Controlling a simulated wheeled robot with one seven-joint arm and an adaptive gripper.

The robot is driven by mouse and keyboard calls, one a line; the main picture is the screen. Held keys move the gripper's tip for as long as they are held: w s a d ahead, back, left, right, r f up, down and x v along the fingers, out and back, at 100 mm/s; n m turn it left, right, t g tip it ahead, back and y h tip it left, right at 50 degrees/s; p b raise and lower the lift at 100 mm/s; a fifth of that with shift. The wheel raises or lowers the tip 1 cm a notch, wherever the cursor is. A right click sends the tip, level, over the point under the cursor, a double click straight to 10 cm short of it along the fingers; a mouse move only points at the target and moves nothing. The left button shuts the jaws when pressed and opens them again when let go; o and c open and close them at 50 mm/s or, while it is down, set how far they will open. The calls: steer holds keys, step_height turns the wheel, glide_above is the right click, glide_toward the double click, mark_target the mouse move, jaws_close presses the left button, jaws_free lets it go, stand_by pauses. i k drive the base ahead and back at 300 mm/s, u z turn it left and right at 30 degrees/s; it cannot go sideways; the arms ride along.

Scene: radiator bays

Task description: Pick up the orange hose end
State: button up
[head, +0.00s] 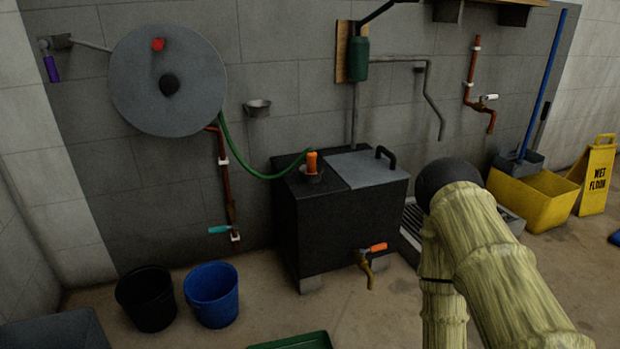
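The orange hose end (312,161) stands upright in a small dark cup-like holder (311,175) on the top left of a black tank (318,222). A green hose (243,165) hangs in a curve from the grey wall reel (168,80) to the orange hose end. My arm reaches in from the lower right, in front of the tank's right side. My gripper is not in view; only arm links and a dark rounded joint show.
A raised black handle (386,156) is on the tank's grey lid (362,170). An orange-handled tap (372,250) sticks out in front. Black (146,296) and blue (212,296) buckets stand lower left; a green tray (295,342) lies at the bottom edge.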

mark_target(311, 157)
steer(key=u, duration=0.15)
steer(key=i, duration=0.95)
steer(key=u, duration=0.65)
